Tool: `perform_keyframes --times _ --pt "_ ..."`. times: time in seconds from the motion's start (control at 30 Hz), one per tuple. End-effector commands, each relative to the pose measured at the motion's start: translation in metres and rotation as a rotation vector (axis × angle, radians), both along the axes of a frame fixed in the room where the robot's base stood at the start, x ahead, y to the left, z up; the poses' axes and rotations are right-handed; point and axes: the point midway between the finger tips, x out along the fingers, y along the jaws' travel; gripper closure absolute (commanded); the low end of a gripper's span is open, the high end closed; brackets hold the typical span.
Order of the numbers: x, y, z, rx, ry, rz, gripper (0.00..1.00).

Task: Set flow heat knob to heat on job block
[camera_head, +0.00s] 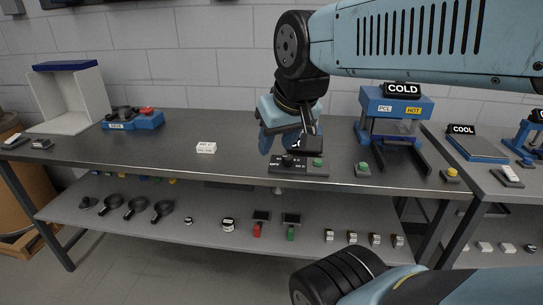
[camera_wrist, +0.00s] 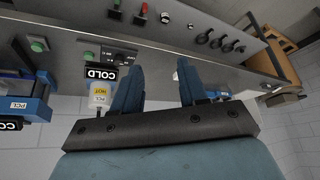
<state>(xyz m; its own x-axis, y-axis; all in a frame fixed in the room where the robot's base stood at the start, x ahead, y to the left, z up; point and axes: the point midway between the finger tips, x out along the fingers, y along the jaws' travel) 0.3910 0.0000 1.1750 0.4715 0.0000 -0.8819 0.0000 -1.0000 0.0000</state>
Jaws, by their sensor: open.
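A dark control panel (camera_head: 312,172) lies near the front edge of the bench, with a black knob (camera_head: 288,160) at its left and a green button at its right. The panel also shows in the wrist view (camera_wrist: 112,50), left of my fingers; its knob setting is too small to read. My gripper (camera_head: 285,142) hangs just above and behind the panel, apart from the knob. In the wrist view its two blue fingers (camera_wrist: 157,70) are spread and empty. A small block with a COLD sign (camera_wrist: 100,75) and a HOT label stands beside the left finger; my gripper largely hides it in the head view.
A blue press (camera_head: 400,105) with a COLD sign stands right, with a green button (camera_head: 362,169) in front. A COOL station (camera_head: 475,146) is far right. Pans and small items fill the lower shelf.

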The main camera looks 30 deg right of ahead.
Motion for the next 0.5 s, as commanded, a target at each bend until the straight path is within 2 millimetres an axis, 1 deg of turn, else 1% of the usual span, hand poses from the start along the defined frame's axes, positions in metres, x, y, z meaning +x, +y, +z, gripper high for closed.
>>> perform_keyframes --times 0.17,0.3,0.4,0.43,0.5 --pt "0.000 0.000 0.000 0.000 0.000 0.000 0.57" --pt "0.003 -0.001 0.001 -0.012 0.005 0.007 0.44" --pt "0.013 0.000 0.003 -0.050 0.026 0.034 0.34" --pt "0.017 0.002 0.003 -0.067 0.036 0.046 0.33" --pt "0.030 0.000 0.005 -0.114 0.066 0.085 0.33"
